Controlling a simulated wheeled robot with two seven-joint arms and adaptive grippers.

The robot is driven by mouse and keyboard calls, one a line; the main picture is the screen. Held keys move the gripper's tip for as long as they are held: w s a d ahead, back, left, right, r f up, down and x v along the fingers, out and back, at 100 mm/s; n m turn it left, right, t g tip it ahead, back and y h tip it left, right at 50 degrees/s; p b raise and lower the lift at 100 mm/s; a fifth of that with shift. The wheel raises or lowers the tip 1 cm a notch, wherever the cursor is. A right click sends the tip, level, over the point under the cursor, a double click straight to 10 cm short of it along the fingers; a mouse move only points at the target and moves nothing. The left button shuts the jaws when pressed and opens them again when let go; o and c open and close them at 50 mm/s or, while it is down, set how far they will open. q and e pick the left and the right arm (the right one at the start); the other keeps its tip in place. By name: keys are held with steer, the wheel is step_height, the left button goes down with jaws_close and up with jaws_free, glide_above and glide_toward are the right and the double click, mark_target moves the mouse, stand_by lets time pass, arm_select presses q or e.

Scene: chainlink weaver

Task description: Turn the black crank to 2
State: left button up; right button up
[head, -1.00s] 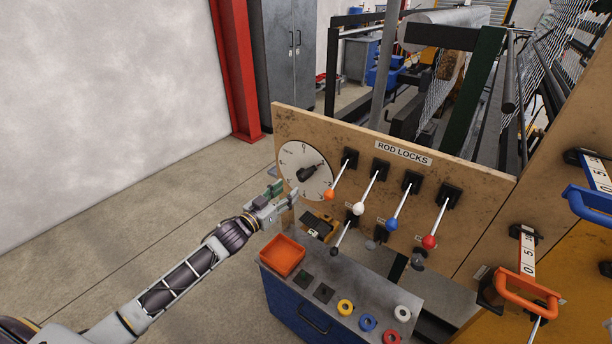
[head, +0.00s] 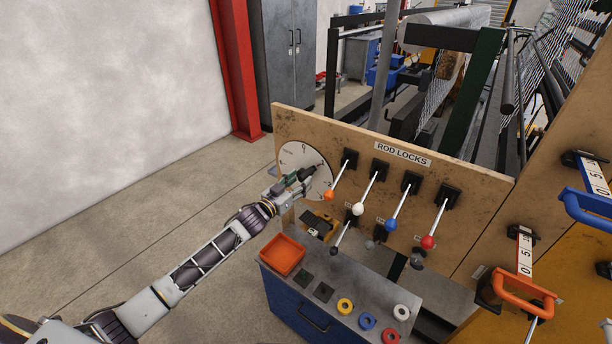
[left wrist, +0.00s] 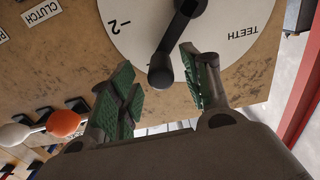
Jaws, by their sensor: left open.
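The black crank (left wrist: 172,50) is mounted on a white round dial (left wrist: 122,35) on the brown panel. In the left wrist view its knob end lies between the two green-padded fingers of my left gripper (left wrist: 160,88), which are apart and do not visibly squeeze it. The dial shows the marking "-2" and the word TEETH, upside down in that view. In the head view the dial (head: 293,156) is at the panel's left end, and my left gripper (head: 293,187) covers part of it and of the crank (head: 317,171). My right gripper is not in view.
Rod-lock levers with orange (head: 329,195), white, blue and red knobs stand right of the dial. Below is a blue cabinet (head: 290,306) with an orange tray (head: 283,254) and several coloured rings. Open floor lies to the left.

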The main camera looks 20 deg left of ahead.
mark_target(306, 176)
arm_select(q)
steer(key=shift+x, duration=2.2)
jaws_close()
